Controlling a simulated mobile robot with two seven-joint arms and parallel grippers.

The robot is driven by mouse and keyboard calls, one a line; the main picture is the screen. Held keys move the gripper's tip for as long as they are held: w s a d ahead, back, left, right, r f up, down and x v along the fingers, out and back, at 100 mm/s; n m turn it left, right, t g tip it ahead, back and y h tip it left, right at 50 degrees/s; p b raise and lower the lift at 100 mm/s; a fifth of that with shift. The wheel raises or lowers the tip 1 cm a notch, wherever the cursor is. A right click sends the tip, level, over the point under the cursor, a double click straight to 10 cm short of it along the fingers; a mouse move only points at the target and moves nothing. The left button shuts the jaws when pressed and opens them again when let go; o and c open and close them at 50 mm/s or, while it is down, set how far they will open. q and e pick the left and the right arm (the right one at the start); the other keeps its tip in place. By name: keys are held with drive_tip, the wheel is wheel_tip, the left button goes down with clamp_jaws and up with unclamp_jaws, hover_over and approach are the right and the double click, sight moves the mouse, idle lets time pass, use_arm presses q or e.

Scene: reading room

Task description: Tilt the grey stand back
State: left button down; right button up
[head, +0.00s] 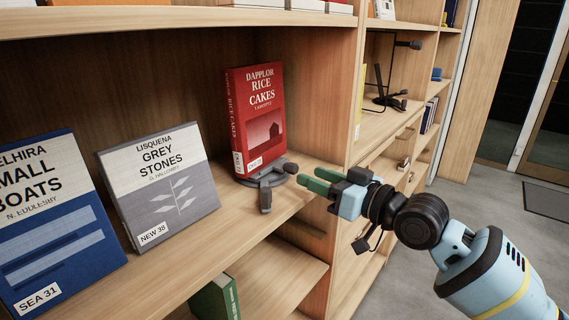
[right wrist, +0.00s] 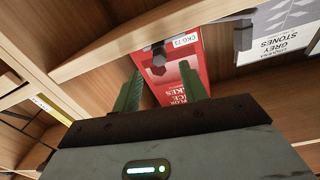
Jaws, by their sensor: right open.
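The grey stand (head: 265,182) is on the shelf board and bears the red book "Rice Cakes" (head: 262,115), which stands nearly upright. Two short blunt prongs of the stand stick out in front of the book. My right gripper (head: 309,177) is open just right of the stand, with its green fingers pointing at it. In the right wrist view the red book (right wrist: 185,60) and a dark prong of the stand (right wrist: 158,57) show between and beyond the fingers (right wrist: 160,67). I cannot tell whether a finger touches the stand. My left gripper is not in view.
The book "Grey Stones" (head: 158,182) and a blue book (head: 55,220) lean to the left on the same shelf. A wooden upright (head: 335,90) closes the bay on the right. A green book (head: 215,298) is on the shelf below.

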sight(296, 169)
drive_tip(key=shift+x, duration=3.9)
clamp_jaws()
